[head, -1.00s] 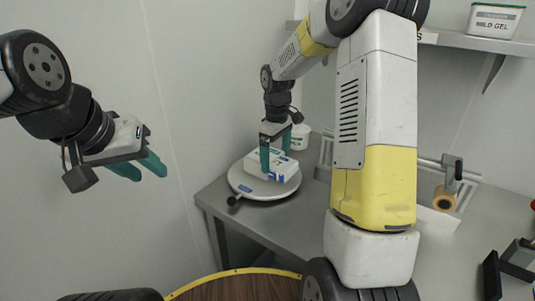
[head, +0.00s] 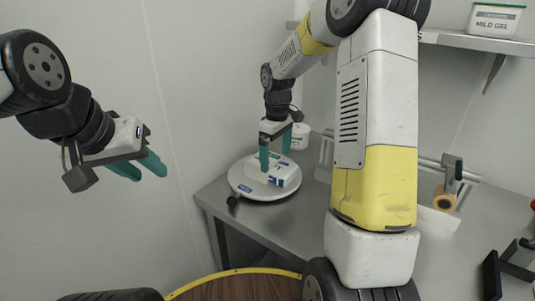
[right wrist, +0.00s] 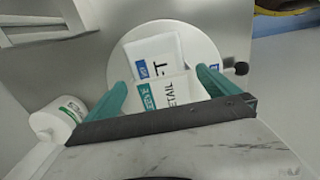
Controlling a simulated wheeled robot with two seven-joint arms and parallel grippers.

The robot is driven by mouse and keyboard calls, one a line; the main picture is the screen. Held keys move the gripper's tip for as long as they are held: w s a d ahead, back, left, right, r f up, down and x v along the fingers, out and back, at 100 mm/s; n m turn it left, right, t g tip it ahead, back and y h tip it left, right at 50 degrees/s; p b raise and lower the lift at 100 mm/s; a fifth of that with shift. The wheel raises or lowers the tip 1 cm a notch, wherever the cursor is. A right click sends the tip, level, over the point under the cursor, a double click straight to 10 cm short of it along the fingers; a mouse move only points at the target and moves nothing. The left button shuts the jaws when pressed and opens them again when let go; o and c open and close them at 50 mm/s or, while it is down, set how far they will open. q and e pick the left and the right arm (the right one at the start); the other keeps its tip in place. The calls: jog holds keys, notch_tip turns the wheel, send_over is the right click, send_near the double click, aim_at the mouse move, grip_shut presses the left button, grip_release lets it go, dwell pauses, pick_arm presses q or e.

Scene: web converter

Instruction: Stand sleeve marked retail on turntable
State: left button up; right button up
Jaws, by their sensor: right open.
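The white sleeve (head: 280,179), with blue and green marks, is on the round white turntable (head: 265,196) and looks low and wide rather than tall. In the right wrist view the sleeve (right wrist: 158,62) shows two white faces, one lettered "RETAIL", over the turntable (right wrist: 206,45). My right gripper (head: 275,160) is open just above the sleeve. In the right wrist view its teal fingers (right wrist: 162,79) are spread on either side of the sleeve; contact cannot be told. My left gripper (head: 151,175) is open and empty, in the air at the left.
A white tub (head: 300,136) stands behind the turntable. A dark knob (head: 233,201) sticks out at the turntable's front left. The grey table (head: 285,228) has free room in front. A roller with a tan roll (head: 444,199) is at the right; a gel tub (head: 494,19) is on the shelf.

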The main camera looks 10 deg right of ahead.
notch_tip(320, 180, up, 10)
jog(key=s+r+m+t, duration=0.35)
jog(key=s+r, duration=0.35)
jog(key=s, duration=0.5)
jog(key=s+a+f+m+t+y, duration=0.1)
jog(key=s+m, duration=0.4)
jog(key=s, duration=0.8)
jog(key=shift+t+y, duration=0.6)
jog(key=shift+t, duration=0.25)
